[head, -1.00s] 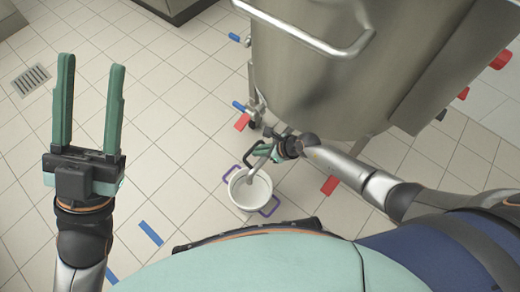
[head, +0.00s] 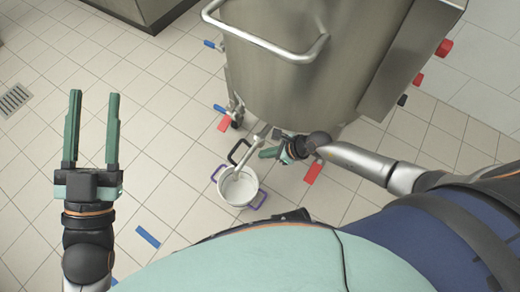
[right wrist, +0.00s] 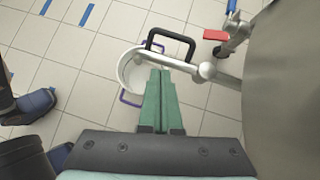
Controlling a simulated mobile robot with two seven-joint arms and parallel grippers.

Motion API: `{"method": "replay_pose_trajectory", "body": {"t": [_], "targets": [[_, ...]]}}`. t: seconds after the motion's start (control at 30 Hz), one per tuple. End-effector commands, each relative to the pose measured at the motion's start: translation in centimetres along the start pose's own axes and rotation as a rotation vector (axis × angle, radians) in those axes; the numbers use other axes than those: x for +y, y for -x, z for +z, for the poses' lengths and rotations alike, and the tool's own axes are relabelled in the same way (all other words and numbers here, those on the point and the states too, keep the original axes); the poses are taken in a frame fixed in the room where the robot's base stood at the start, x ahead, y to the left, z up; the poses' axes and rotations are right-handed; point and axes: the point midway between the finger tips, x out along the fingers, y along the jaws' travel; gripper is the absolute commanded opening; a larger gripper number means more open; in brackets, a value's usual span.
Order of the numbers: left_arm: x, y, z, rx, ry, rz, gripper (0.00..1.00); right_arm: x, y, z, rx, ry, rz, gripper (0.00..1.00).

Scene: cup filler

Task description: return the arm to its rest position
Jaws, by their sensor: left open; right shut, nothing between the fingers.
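My left gripper (head: 92,140) is open and empty over the tiled floor at the left of the head view. My right gripper (head: 266,153) is shut with nothing between its fingers, beside the vat's outlet pipe (head: 258,138). In the right wrist view its green fingers (right wrist: 162,80) lie together, pointing towards the pipe. A white pot (head: 238,188) with purple handles stands on the floor below the pipe. It also shows in the right wrist view (right wrist: 127,72), partly hidden by the fingers. A black lever handle (head: 238,151) is at the pipe, close to the right fingertips.
A large steel vat (head: 290,85) on legs with casters fills the upper middle. A floor drain (head: 14,99) is at the far left. Open floor lies between my left gripper and the pot.

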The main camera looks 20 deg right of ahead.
Motion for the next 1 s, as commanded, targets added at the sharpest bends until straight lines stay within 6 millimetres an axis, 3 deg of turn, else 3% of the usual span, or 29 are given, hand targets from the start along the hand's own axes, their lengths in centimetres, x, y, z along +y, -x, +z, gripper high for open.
{"method": "replay_pose_trajectory", "body": {"t": [0.1,0.3,0.67,0.77,0.83,1.0], "targets": [[0.2,0.2,2.2,-0.094,0.028,-0.003,0.50,0.1,0.9,0.0,0.001,0.000,-0.001,0.00],[0.5,0.8,4.4,-0.184,0.054,-0.003,0.50,0.2,1.5,0.0,0.000,0.000,0.000,0.00],[0.6,0.9,4.9,-0.203,0.061,-0.003,0.50,0.5,1.6,0.3,-0.009,-0.012,0.004,0.00],[0.6,0.9,4.9,-0.202,0.060,-0.003,0.50,2.0,1.6,2.0,-0.071,-0.105,0.033,0.00],[0.6,0.9,4.8,-0.202,0.060,-0.003,0.50,3.8,2.0,4.6,-0.158,-0.238,0.076,0.00],[0.5,0.9,4.8,-0.201,0.060,-0.003,0.50,8.0,5.7,13.2,-0.440,-0.739,0.254,0.00]]}}
